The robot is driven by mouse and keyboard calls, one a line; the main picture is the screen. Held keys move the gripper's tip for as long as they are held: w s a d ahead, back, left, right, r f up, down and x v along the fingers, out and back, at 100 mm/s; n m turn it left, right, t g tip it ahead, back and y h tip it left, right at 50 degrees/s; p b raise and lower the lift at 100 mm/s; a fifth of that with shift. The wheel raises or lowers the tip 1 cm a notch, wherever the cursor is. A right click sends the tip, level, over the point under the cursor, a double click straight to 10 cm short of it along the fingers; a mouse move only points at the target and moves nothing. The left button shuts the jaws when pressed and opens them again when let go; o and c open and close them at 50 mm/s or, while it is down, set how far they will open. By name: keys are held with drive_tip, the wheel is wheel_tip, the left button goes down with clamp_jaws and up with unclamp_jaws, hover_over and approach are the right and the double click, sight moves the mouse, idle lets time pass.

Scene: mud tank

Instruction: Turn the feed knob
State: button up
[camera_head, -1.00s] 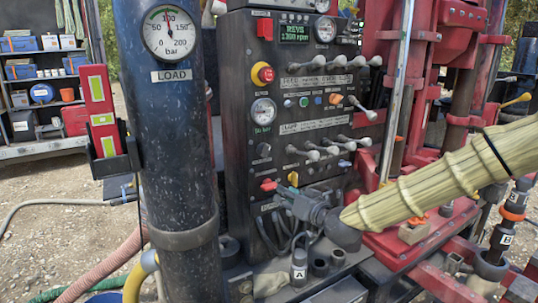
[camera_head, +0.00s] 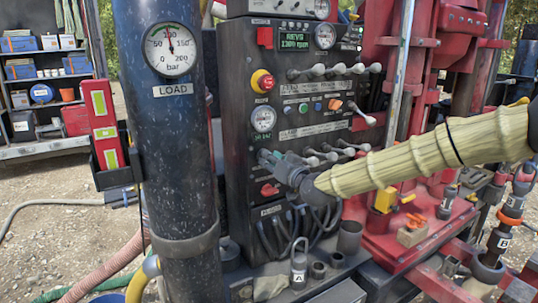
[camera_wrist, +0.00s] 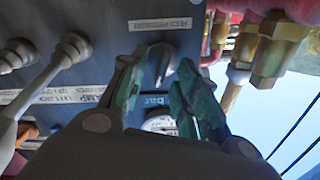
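My gripper (camera_head: 267,157) is in front of the black control panel (camera_head: 240,88), just below its lower gauge (camera_head: 263,118). In the wrist view my gripper (camera_wrist: 162,68) has its two green-padded fingers apart. A dark pointer knob (camera_wrist: 163,60) on the panel shows in the gap between the fingertips, by a white label (camera_wrist: 160,23). The label reads upside down, seemingly "feed pressure". I cannot tell whether either finger touches the knob. My fingers hide the knob in the head view.
Lever rows (camera_head: 335,70) stick out right of my gripper, with an orange switch (camera_head: 335,104) between them. A red emergency button (camera_head: 262,80) is above. Hoses (camera_head: 288,235) hang below. The thick blue column (camera_head: 165,130) stands left. Brass fittings (camera_wrist: 275,50) show in the wrist view.

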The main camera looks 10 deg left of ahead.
drive_tip(key=shift+x, duration=0.85)
clamp_jaws()
